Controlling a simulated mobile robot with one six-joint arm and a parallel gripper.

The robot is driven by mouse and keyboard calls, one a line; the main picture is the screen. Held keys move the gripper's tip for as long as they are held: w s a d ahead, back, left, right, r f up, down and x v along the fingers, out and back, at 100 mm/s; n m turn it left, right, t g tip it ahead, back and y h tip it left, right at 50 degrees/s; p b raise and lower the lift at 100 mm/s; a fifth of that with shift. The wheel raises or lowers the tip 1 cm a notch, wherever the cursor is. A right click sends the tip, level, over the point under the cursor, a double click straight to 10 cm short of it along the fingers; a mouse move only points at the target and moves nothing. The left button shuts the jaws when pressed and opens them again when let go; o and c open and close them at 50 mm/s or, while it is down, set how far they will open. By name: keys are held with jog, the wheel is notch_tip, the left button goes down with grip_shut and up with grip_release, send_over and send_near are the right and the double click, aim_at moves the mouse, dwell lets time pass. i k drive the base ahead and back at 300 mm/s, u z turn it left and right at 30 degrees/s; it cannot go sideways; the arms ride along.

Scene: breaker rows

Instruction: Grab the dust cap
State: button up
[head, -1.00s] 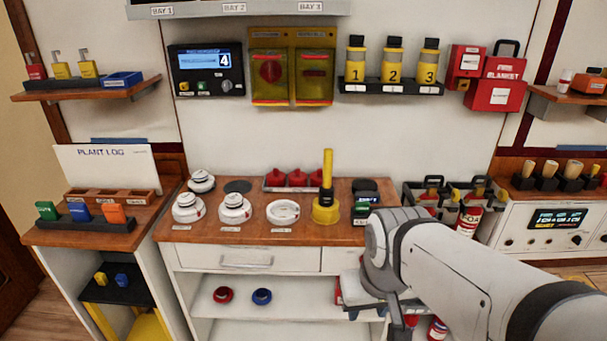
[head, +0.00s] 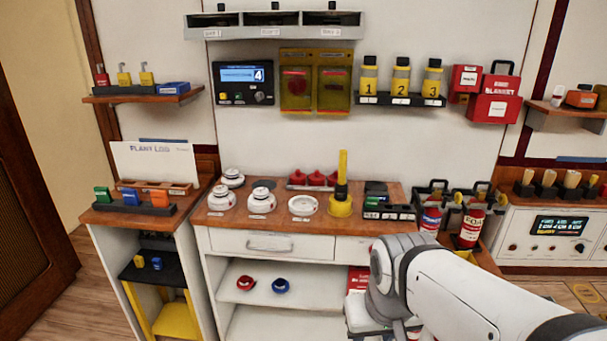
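No label I can read names the dust cap. Several red caps (head: 315,179) stand in a tray at the back of the wooden counter (head: 262,220), behind the white round detectors (head: 261,201); these look most like dust caps, but I cannot be sure. My gripper (head: 368,322) is low at the bottom edge, in front of the cabinet and below the counter top, well apart from the red caps. Its fingertips are cut off or hidden, so its opening does not show.
A yellow tool with a tall handle (head: 340,203) stands right of a white ring (head: 303,205) on the counter. Red extinguishers (head: 470,227) stand on the right. A red ring (head: 245,283) and a blue ring (head: 281,285) lie on the shelf below.

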aim_at(332, 180)
jog(key=u, duration=0.15)
jog(key=i, duration=1.65)
jog(key=z, duration=0.5)
jog(key=k, duration=0.65)
jog(key=z, duration=0.15)
jog(key=i, duration=0.9)
jog(key=u, duration=0.15)
